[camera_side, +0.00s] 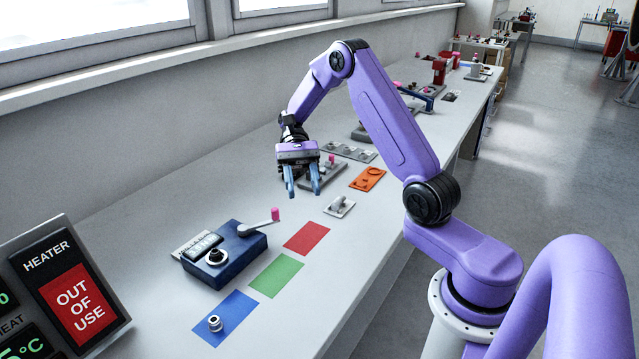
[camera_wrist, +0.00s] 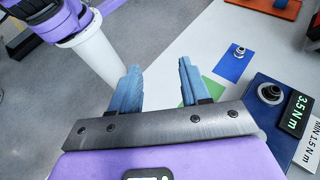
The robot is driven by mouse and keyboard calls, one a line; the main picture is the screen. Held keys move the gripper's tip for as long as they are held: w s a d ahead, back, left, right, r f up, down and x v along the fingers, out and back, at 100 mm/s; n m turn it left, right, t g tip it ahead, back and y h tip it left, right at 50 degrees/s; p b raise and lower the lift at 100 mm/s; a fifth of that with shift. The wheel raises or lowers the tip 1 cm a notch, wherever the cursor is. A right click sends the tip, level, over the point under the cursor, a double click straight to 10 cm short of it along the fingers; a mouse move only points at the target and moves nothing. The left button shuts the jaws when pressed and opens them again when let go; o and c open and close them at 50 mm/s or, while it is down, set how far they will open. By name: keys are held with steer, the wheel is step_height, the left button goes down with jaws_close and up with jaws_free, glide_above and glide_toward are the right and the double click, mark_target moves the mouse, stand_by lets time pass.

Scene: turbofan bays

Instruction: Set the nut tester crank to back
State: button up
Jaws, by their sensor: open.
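The nut tester (camera_side: 232,262) is a dark blue box on the bench with a small display, a printed label and a round fitting on top. Its grey crank arm (camera_side: 256,228) points right in the side view and ends in a pink knob (camera_side: 275,214). My gripper (camera_side: 303,192) is open and empty above the bench, beyond the crank and up to its right, apart from it. In the wrist view my gripper (camera_wrist: 158,68) shows both blue fingers spread, with part of the tester (camera_wrist: 262,117) at the right reading 3.5 N m. The crank does not show there.
Red (camera_side: 306,238), green (camera_side: 276,276) and blue (camera_side: 228,316) mats lie in front of the tester. A metal nut (camera_side: 215,323) sits on the blue one. A heater panel (camera_side: 70,295) stands at front left. A grey fixture (camera_side: 340,206) and orange tray (camera_side: 367,178) lie near my gripper.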

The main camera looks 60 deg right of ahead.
steer(key=s, duration=0.1)
steer(key=s+r, duration=0.1)
steer(key=s, duration=0.1)
steer(key=s+r, duration=0.1)
steer(key=shift+s+a, duration=0.2)
steer(key=shift+s, duration=0.05)
